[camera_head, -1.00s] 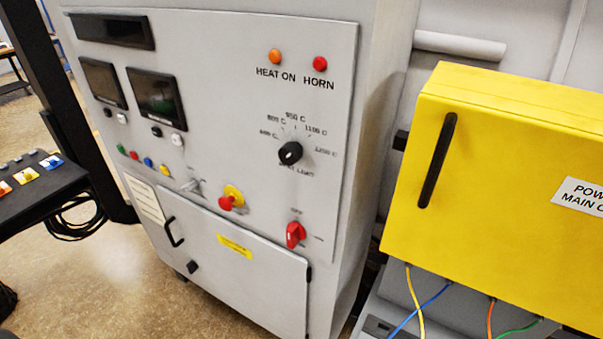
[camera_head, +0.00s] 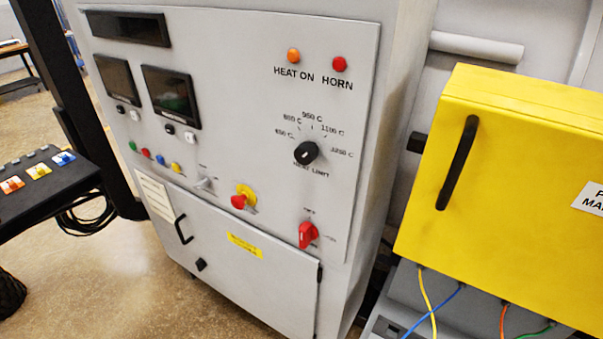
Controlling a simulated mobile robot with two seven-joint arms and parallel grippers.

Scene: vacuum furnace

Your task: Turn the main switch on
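A red rotary switch (camera_head: 308,235) is on the lower right of the grey furnace control panel (camera_head: 230,120), above the right end of a lower door. Small labels sit around it, too small to read. Its handle looks close to upright, slightly tilted. No label in view clearly names a main switch. A black rotary knob (camera_head: 306,153) with temperature marks is above it. A red push button on a yellow base (camera_head: 243,197) is to its left. Neither of my grippers shows in the view.
A yellow power box (camera_head: 510,170) with a black handle stands at the right, cables hanging below it. A dark console (camera_head: 45,185) with coloured buttons is at the left. The lower cabinet door (camera_head: 240,270) is shut. Bare floor shows at the lower left.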

